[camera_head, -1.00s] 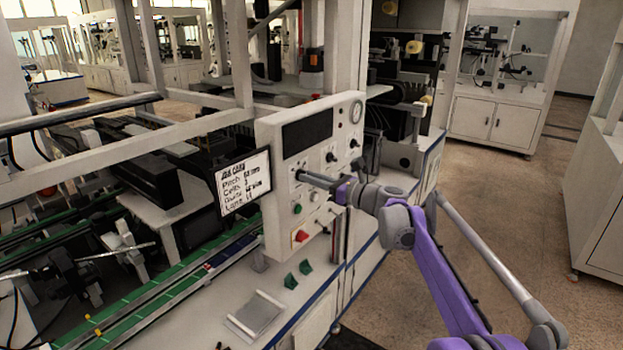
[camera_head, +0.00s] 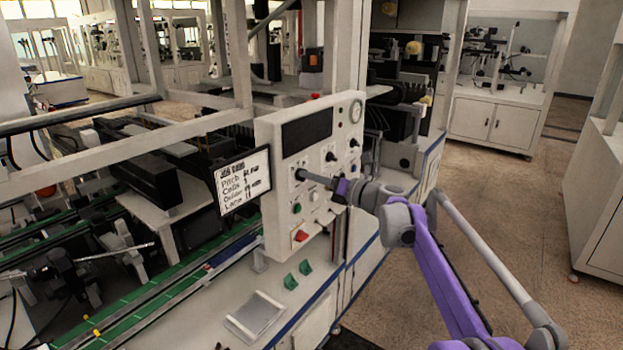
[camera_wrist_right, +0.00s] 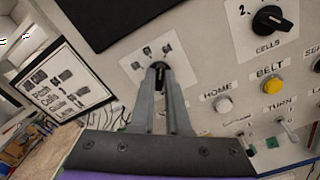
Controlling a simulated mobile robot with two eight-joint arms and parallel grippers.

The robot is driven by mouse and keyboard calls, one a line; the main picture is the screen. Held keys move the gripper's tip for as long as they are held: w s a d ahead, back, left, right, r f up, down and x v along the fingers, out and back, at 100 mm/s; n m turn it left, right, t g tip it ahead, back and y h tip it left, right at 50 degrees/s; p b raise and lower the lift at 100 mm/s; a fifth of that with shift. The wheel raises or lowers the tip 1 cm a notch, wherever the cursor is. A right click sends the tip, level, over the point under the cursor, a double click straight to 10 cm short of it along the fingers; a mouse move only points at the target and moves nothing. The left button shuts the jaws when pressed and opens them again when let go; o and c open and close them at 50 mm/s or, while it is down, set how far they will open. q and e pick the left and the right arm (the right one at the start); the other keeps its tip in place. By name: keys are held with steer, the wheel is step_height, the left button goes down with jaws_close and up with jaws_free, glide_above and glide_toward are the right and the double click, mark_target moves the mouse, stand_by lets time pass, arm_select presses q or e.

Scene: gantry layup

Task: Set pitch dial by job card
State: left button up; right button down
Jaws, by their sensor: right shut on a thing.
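The control panel (camera_head: 290,150) carries several knobs and buttons below a dark display. The job card (camera_head: 243,182) hangs at its left side; its lines start with Pitch, Cells and two more, and the values are too blurred to read surely. It also shows in the right wrist view (camera_wrist_right: 62,88), tilted. My right gripper (camera_head: 302,175) reaches the upper left knob of the panel. In the right wrist view its fingers (camera_wrist_right: 160,80) are shut on a black dial (camera_wrist_right: 159,68), whose plate bears small marks above it. The fingers hide most of the dial. My left gripper is not in view.
In the right wrist view, the black CELLS knob (camera_wrist_right: 272,19), the yellow BELT button (camera_wrist_right: 273,85) and the white HOME button (camera_wrist_right: 223,105) lie right of the gripper. A red button (camera_head: 301,236) sits low on the panel. Open floor (camera_head: 500,220) lies to the right.

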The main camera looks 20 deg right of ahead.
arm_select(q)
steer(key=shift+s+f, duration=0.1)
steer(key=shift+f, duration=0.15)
arm_select(e)
steer(key=shift+f+m, duration=0.1)
steer(key=shift+m, duration=1)
steer(key=c, duration=0.9)
jaws_free()
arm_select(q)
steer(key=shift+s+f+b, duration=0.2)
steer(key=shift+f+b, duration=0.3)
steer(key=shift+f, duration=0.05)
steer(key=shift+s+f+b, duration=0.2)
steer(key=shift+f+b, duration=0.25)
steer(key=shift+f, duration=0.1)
arm_select(e)
steer(key=v, duration=1)
steer(key=shift+s+d, duration=0.25)
steer(key=shift+s, duration=0.1)
steer(key=shift+a, duration=0.1)
